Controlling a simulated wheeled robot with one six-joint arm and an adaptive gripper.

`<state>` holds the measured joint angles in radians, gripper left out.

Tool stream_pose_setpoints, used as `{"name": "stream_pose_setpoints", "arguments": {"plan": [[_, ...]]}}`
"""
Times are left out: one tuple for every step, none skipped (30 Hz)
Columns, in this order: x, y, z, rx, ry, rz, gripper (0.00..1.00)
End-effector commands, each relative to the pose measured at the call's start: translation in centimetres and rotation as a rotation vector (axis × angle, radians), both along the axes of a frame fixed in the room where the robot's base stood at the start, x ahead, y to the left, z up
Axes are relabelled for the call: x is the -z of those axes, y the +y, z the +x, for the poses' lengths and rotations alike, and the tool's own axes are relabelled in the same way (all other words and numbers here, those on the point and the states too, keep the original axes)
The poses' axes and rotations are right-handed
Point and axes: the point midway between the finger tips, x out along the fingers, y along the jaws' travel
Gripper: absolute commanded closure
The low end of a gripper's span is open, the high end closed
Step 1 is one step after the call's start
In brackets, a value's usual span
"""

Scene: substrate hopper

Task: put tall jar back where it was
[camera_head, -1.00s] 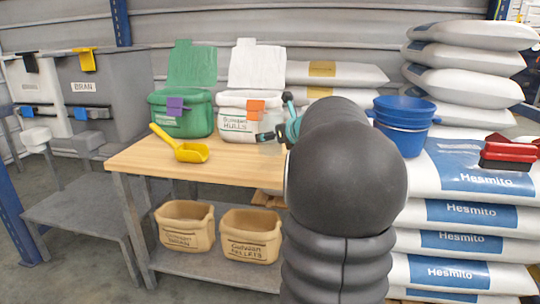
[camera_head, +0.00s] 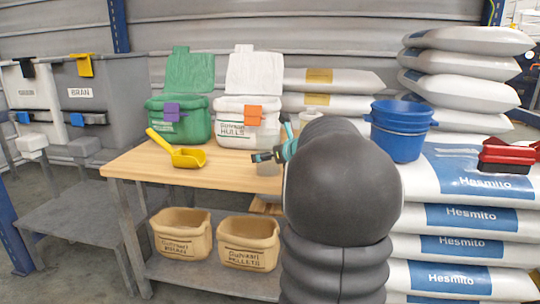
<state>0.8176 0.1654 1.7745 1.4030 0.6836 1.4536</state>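My gripper (camera_head: 270,138) is above the right part of the wooden table, in front of the white lidded bin. Its two dark-and-teal fingers are spread apart, one pointing left and one pointing up, with nothing clear between them. A small greyish, translucent object (camera_head: 268,169) shows just below the lower finger, at the table top; I cannot tell if it is the tall jar or if the finger touches it. No tall jar is clearly seen; my arm covers the table's right end.
The wooden table (camera_head: 215,175) holds a yellow scoop (camera_head: 188,158), an open green bin (camera_head: 180,127) and an open white bin (camera_head: 238,133). Two tan bins (camera_head: 248,243) stand on the shelf below. Blue buckets (camera_head: 401,143) and a red object (camera_head: 505,157) rest on stacked sacks (camera_head: 465,188).

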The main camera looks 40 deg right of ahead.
Motion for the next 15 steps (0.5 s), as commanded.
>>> {"name": "stream_pose_setpoints", "arguments": {"plan": [[0.0,0.0,0.0,0.0,0.0,0.0,0.0],[0.0,0.0,0.0,0.0,0.0,0.0,0.0],[0.0,0.0,0.0,0.0,0.0,0.0,0.0],[0.0,0.0,0.0,0.0,0.0,0.0,0.0],[0.0,0.0,0.0,0.0,0.0,0.0,0.0],[0.0,0.0,0.0,0.0,0.0,0.0,0.0],[0.0,0.0,0.0,0.0,0.0,0.0,0.0],[-0.1,0.0,0.0,0.0,0.0,0.0,0.0],[-0.2,0.0,0.0,0.0,0.0,0.0,0.0],[-0.4,0.0,0.0,0.0,-0.001,-0.001,0.0],[-0.5,0.0,-0.1,0.001,-0.001,-0.001,0.0],[-0.6,0.0,-0.5,0.001,-0.001,0.0,0.0],[-0.7,0.0,-0.8,0.001,-0.001,0.0,0.0],[-0.9,0.0,-1.2,0.001,-0.001,-0.001,0.0],[-1.3,0.1,-1.8,0.001,-0.002,-0.002,0.0]]}}
